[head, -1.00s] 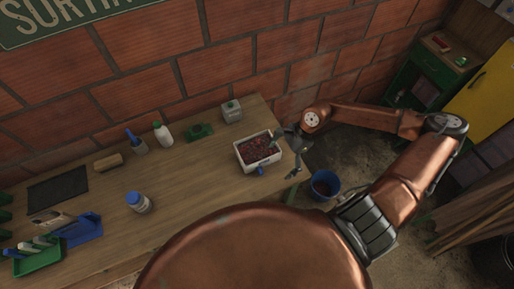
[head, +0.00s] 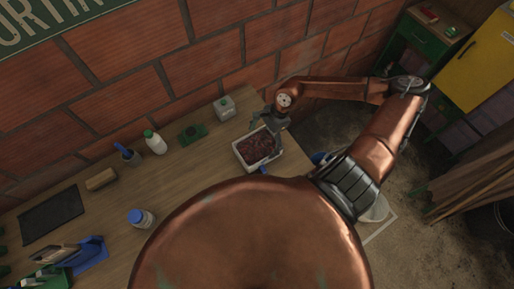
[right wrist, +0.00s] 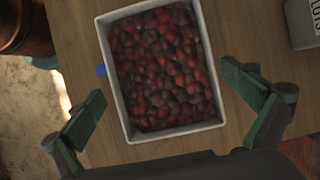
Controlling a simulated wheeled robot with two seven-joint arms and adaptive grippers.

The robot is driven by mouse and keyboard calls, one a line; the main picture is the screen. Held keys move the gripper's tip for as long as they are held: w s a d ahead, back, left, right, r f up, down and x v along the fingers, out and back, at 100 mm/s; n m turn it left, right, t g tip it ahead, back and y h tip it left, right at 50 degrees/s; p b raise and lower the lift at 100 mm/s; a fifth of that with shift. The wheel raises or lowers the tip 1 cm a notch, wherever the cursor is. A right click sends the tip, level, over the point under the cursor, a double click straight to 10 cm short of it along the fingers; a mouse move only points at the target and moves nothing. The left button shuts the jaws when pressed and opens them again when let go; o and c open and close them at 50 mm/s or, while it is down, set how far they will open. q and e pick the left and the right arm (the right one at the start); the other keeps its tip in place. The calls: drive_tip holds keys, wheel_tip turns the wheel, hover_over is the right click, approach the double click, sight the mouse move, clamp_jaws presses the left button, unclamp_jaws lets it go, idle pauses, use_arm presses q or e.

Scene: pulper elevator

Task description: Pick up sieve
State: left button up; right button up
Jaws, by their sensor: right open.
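No sieve can be made out for certain. A white rectangular tray (head: 243,164) full of dark red berries (head: 257,147) sits at the right end of the wooden table; the tray also fills the middle of the right wrist view (right wrist: 117,98). My right gripper (head: 268,133) is open at the tray's right side. In the right wrist view its two fingers (right wrist: 165,88) stand wide apart on either side of the tray, with nothing between them visibly gripped. A small blue part (right wrist: 101,70) shows beside the tray's left wall. My left gripper is out of view.
On the table (head: 190,180) stand a grey canister (head: 224,107), a green item (head: 193,133), a white bottle (head: 155,143), a blue-lidded jar (head: 140,218) and a brown block (head: 101,179). A brick wall rises behind. A blue bucket is mostly hidden by my right arm.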

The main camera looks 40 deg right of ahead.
sight(257, 148)
drive_tip(key=x, duration=0.3)
drive_tip(key=shift+a+f+p, duration=0.25)
drive_tip(key=shift+f+p, duration=0.05)
drive_tip(key=shift+p, duration=0.05)
drive_tip(key=shift+w, duration=0.1)
drive_tip(key=c, duration=1.2)
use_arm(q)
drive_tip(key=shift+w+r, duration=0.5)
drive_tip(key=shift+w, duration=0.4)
use_arm(e)
drive_tip(key=shift+o, duration=0.2)
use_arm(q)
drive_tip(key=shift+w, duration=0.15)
